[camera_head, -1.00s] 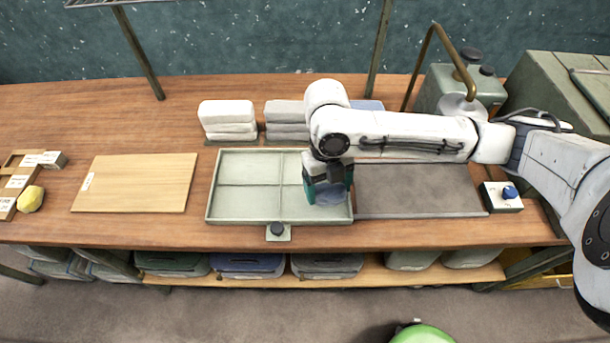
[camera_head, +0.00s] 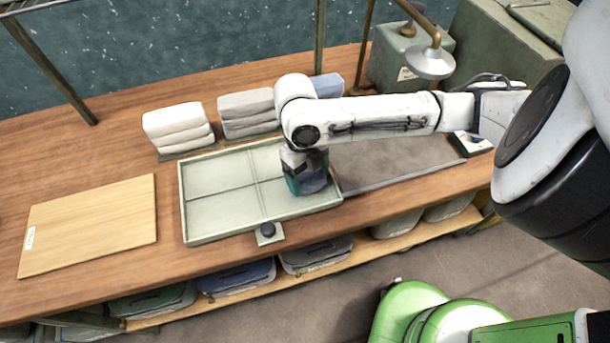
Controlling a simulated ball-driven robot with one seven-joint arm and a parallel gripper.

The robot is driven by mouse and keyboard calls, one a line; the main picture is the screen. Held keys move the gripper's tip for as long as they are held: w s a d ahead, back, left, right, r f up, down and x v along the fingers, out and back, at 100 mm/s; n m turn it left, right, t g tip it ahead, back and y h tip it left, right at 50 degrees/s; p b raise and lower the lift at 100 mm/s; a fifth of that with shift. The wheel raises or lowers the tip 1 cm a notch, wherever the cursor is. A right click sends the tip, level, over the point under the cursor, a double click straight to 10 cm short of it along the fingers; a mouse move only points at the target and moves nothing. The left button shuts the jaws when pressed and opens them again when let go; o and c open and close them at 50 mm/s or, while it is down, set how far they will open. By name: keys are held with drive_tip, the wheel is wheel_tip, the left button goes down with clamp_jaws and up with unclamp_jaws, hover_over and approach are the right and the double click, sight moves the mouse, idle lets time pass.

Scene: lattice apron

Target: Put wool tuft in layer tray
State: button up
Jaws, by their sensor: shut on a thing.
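The layer tray (camera_head: 192,239) is a pale green-grey shallow tray on the wooden bench, with low walls and thin cross lines dividing its floor into quarters. My gripper (camera_head: 306,182) points down over the tray's right end. Its teal fingers are shut on a blue-grey wool tuft (camera_head: 314,181), which shows between and below them. I cannot tell whether the tuft touches the tray floor. My arm hides part of the tray's back right.
Folded white (camera_head: 180,128) and grey (camera_head: 247,112) stacks stand behind the tray, with a blue stack (camera_head: 328,85) partly behind my arm. A wooden board (camera_head: 90,225) lies left. A dark grey mat (camera_head: 385,160) lies right. A small black-knobbed block (camera_head: 268,234) sits at the tray's front.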

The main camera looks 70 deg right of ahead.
drive_tip(key=shift+f, duration=0.2)
drive_tip(key=o, duration=1)
drive_tip(key=shift+r, duration=0.15)
drive_tip(key=r, duration=0.4)
drive_tip(key=w+r, duration=0.1)
drive_tip(key=r, duration=0.3)
drive_tip(key=w+d+r, duration=0.1)
drive_tip(key=r, duration=0.3)
